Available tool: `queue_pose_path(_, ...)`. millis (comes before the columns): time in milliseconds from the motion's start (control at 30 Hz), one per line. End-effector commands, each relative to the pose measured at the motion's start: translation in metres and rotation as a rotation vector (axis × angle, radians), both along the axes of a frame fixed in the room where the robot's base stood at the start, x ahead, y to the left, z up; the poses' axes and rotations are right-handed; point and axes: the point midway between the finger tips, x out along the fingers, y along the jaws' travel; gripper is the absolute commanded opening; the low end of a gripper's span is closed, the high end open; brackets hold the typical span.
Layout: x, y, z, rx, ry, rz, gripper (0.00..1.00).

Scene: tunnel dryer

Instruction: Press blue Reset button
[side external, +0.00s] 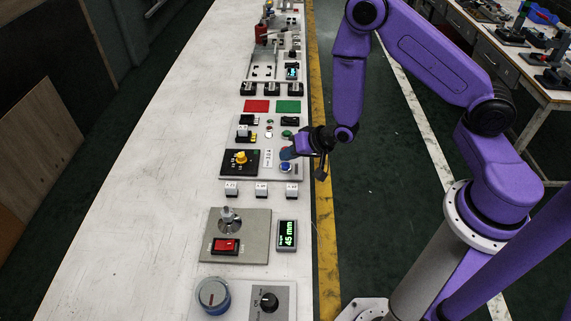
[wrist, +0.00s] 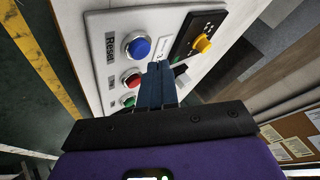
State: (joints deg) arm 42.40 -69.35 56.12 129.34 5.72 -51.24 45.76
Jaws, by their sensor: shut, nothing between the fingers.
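The blue Reset button (wrist: 137,46) has a metal ring and sits on a light panel, beside the printed "Reset" label (wrist: 108,46). In the side view the blue button (side external: 285,167) shows at the right edge of the panel. My gripper (wrist: 157,66) is shut and empty. In the wrist view its blue fingertips lie to the right of and below the button, apart from it in the picture. In the side view my gripper (side external: 287,153) hangs over the panel just behind the button. Its exact height above the panel is hard to tell.
A red button (wrist: 132,80) and a green button (wrist: 127,100) are close by on the same panel. A yellow knob (wrist: 203,44) on a black plate stands to the right. White switches (side external: 261,190) line the bench in front. The bench's left side (side external: 150,190) is clear.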

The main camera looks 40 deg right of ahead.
Motion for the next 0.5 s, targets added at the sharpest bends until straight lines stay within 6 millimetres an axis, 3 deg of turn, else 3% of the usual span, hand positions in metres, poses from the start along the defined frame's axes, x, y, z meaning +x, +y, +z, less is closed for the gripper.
queue_pose_path(167,0.0,0.0,0.003,0.001,-0.001,0.0,0.0)
queue_pose_path(500,0.001,0.0,0.031,0.001,-0.002,-0.001,0.0)
